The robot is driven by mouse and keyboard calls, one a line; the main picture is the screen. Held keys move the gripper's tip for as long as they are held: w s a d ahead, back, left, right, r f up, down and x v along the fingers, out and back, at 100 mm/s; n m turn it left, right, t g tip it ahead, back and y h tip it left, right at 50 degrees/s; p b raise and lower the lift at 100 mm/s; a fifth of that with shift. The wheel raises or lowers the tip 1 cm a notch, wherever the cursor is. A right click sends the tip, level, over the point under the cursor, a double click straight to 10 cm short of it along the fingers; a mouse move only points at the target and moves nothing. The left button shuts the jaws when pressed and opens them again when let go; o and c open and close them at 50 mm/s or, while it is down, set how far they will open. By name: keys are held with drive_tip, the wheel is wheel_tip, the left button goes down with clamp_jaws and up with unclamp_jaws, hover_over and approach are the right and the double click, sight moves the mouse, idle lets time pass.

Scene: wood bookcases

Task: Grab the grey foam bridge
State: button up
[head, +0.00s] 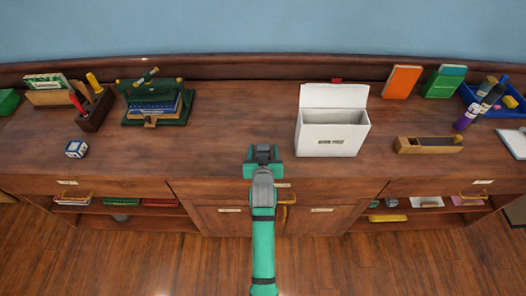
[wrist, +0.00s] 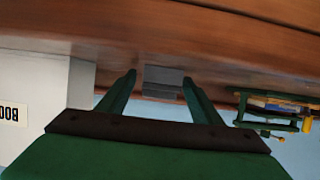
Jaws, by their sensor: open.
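A grey block (wrist: 165,78), which looks like the grey foam bridge, shows in the wrist view on the wooden counter. It sits between the two green fingers of my open gripper (wrist: 160,82), with space at both sides, and I cannot tell whether it lies inside the jaws or just beyond the tips. In the head view my gripper (head: 262,155) is over the front part of the counter. The bridge is mostly or wholly hidden there by my gripper and wrist.
A white box (head: 333,137) stands right of my gripper, with a wooden plane (head: 428,145) farther right. The counter (head: 225,120) is bare behind my gripper.

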drive_tip(key=c, duration=1.1)
drive_tip(key=shift+r, duration=0.1)
